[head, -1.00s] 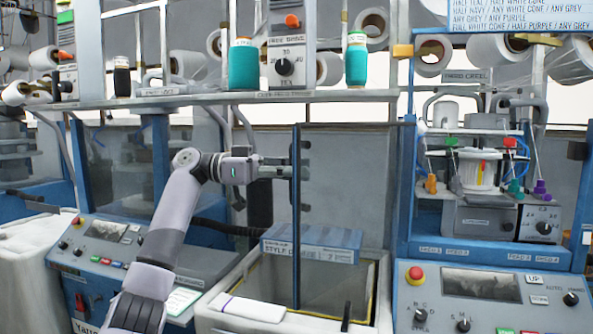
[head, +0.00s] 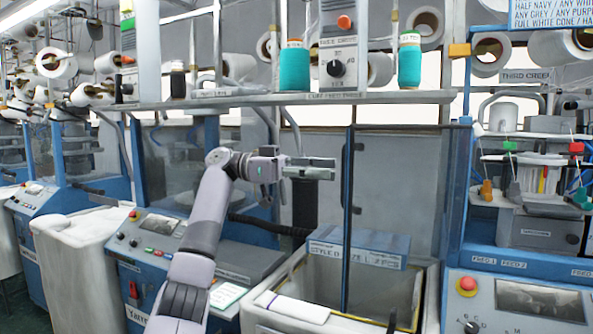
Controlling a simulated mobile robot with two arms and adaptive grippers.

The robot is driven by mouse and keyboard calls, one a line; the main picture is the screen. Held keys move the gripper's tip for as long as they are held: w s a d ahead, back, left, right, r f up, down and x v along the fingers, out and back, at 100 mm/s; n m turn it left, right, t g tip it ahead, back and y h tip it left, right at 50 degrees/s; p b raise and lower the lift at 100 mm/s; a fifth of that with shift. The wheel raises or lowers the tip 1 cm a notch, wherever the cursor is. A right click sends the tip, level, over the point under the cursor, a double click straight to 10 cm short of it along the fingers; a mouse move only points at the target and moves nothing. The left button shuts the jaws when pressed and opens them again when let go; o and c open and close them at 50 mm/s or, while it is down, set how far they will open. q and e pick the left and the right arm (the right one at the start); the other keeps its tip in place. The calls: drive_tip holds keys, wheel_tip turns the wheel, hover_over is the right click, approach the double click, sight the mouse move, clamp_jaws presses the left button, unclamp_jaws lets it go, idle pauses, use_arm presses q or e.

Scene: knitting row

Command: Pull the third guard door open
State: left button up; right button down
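The third guard door, a clear panel with a blue upright edge (head: 347,235) and a dark handle (head: 358,170), stands swung out to the left of the machine marked "Third Creel" (head: 525,76). The front of that machine (head: 540,190) shows uncovered to the right of the door. My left gripper (head: 334,168) is just left of the door's blue edge, pointing right. Its two fingers look slightly apart with nothing between them. The fingertips appear clear of the handle. My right gripper is out of view.
A pale bin (head: 265,318) with a blue labelled box (head: 375,245) at its back stands below the door. A shelf (head: 300,99) with teal cones runs above my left arm. A control panel (head: 520,290) is at the lower right, and a white-covered bin (head: 72,260) at left.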

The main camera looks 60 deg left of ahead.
use_arm(q)
drive_tip(key=v, duration=0.6)
drive_tip(key=shift+s+a, duration=0.25)
drive_tip(key=shift+a, duration=0.05)
